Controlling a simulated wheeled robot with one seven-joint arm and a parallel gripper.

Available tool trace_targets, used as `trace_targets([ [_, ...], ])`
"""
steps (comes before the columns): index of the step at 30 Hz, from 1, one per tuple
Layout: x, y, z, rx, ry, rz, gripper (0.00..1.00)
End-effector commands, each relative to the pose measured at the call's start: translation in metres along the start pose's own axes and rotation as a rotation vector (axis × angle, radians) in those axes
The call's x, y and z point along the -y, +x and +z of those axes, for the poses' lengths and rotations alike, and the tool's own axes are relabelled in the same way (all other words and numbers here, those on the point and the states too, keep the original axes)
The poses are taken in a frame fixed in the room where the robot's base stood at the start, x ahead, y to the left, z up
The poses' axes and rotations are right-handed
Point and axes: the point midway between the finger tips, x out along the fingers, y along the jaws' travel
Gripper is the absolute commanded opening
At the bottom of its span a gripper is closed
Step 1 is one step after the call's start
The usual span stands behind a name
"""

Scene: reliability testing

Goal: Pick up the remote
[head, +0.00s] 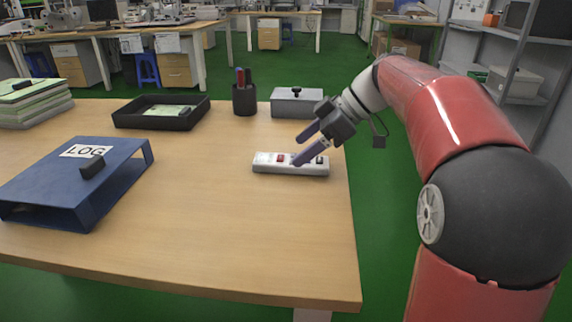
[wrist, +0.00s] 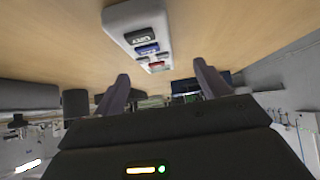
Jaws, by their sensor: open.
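A white oblong device (head: 282,170) with a red switch and dark parts on top lies on the table near its right edge; it looks like the remote. In the wrist view the white device (wrist: 118,18) shows black, blue and red buttons along its face. My gripper (head: 298,150) is open and empty, reaching in from the right. In the head view its lower finger overlaps the device's middle and hides part of its top. In the wrist view the fingers (wrist: 163,85) are spread apart with nothing between them. I cannot tell whether a finger touches the device.
A grey box (head: 297,104) with a black knob and a black pen cup (head: 244,99) stand behind the device. A black tray (head: 140,113), a blue LOG binder (head: 60,182) and a paper stack (head: 38,108) are to the left. The table's front middle is clear.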

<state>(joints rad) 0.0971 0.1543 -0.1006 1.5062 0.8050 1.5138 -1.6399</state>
Motion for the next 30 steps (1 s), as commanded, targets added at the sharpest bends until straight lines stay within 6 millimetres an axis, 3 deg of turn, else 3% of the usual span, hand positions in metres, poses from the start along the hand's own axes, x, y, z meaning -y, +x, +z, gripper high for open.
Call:
trace_targets([
  [12,-0.007,0.053,-0.009,0.003,0.003,0.0,0.75],
  [20,-0.007,0.056,-0.009,0.003,0.002,0.003,0.75],
  [30,-0.007,0.056,-0.009,0.003,0.002,0.003,0.33],
])
